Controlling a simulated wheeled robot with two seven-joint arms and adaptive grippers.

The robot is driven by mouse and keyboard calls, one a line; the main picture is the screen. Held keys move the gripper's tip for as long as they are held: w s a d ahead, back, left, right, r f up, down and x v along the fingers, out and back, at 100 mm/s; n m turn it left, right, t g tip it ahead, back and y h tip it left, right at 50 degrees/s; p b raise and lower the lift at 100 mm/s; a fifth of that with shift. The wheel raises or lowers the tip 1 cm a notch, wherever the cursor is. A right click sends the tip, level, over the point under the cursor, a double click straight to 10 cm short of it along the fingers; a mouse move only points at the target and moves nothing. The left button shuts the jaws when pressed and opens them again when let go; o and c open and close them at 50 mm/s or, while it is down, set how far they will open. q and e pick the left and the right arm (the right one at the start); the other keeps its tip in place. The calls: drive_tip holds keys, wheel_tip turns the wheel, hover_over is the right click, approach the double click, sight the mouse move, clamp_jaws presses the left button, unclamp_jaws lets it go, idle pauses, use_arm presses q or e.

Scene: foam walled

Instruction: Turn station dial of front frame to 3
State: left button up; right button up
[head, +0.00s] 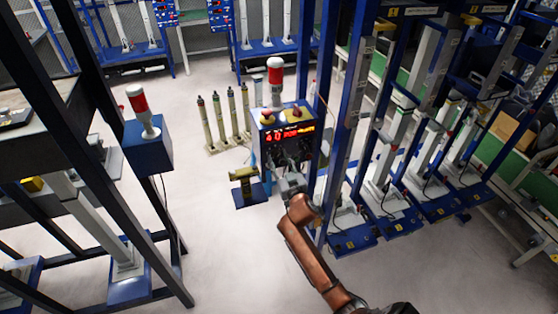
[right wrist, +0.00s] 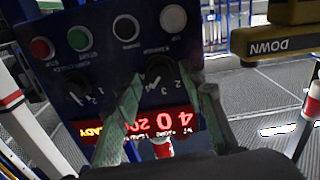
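The blue control box (head: 283,135) stands at the middle of the head view, with a lit red display on its front. In the right wrist view its panel (right wrist: 105,62) appears upside down. A dark dial with a pale pointer (right wrist: 158,74) sits beside printed numbers, with 2 and 3 legible. A second dial (right wrist: 80,86) is at its left. My right gripper (head: 291,184) is in front of the box. In the wrist view its greenish fingers (right wrist: 168,88) are apart, one on each side of the numbered dial; contact is unclear. My left gripper is not visible.
A yellow-topped stand (head: 245,184) is left of my gripper. Blue-based frames (head: 380,228) stand at right, and a dark frame with a red-white beacon (head: 143,108) at left.

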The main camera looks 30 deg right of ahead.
clamp_jaws()
idle(0.4)
drive_tip(key=n+p, duration=0.1)
drive_tip(key=n, duration=0.2)
drive_tip(key=shift+n, duration=0.3)
drive_tip(key=shift+n+p, duration=0.7)
drive_tip(key=shift+n, duration=1.3)
drive_tip(key=shift+o, duration=0.7)
unclamp_jaws()
